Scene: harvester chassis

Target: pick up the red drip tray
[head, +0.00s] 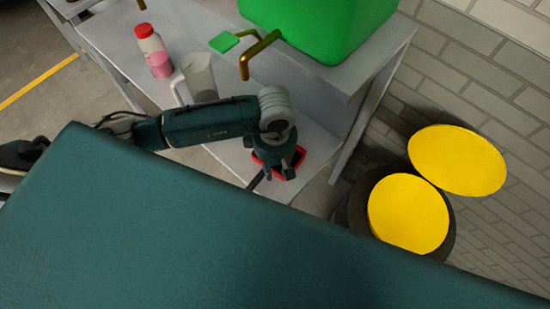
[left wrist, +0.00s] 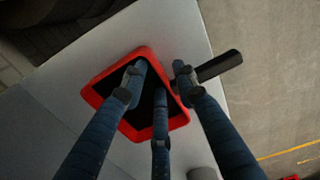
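The red drip tray (head: 303,153) lies on the grey lower shelf in the head view, mostly hidden under my left gripper (head: 278,170). In the left wrist view the tray (left wrist: 92,96) shows its red rim, black inside and a black handle (left wrist: 222,65) pointing right. My left gripper (left wrist: 160,82) has its three fingers spread apart, with the tips over the tray. One fingertip is by the rim near the handle, and the other two are over the black inside. I cannot tell whether they touch it. My right gripper is not in view.
A green container (head: 320,25) with a brass tap (head: 258,50) stands on the upper shelf above the tray. A clear jug (head: 199,75) and a red-capped bottle (head: 153,52) stand left of it. Drums with yellow tops (head: 408,213) stand at the right by the brick wall.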

